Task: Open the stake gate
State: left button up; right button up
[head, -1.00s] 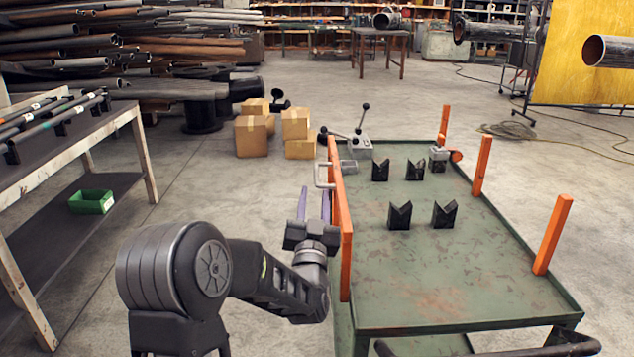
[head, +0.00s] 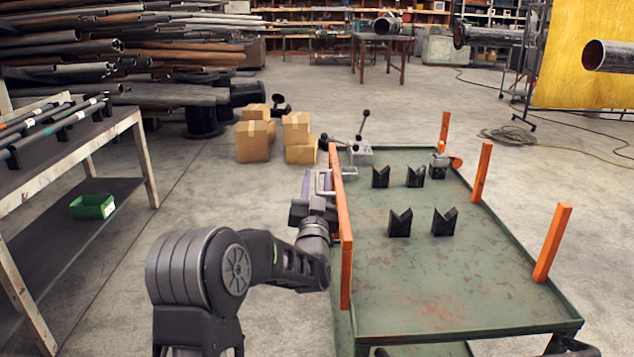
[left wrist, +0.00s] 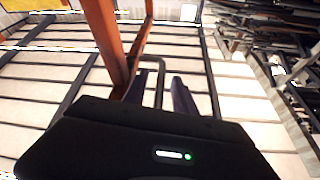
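The stake gate (head: 342,235) is an orange frame along the left side of the green cart (head: 440,275). It stands in line with that side. A grey U-shaped handle (head: 326,193) sticks out from its left face. My left gripper (head: 316,184) is at the handle, its purple fingers partly overlapping it. In the left wrist view, the fingers (left wrist: 160,92) are apart, with the handle bar (left wrist: 160,66) passing between them. Whether either finger touches the bar cannot be told. The orange gate (left wrist: 108,42) is left of the fingers there. My right gripper is not in view.
Several black V-blocks (head: 400,222) stand on the cart. Orange stakes (head: 552,243) rise from its right side. A lever device (head: 360,153) sits at the cart's far left corner. Cardboard boxes (head: 252,141) stand behind on the floor. A workbench (head: 140,160) is at left.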

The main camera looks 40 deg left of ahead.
pick_arm(q)
jog(key=shift+c, duration=0.5)
grip_shut()
dwell(0.8)
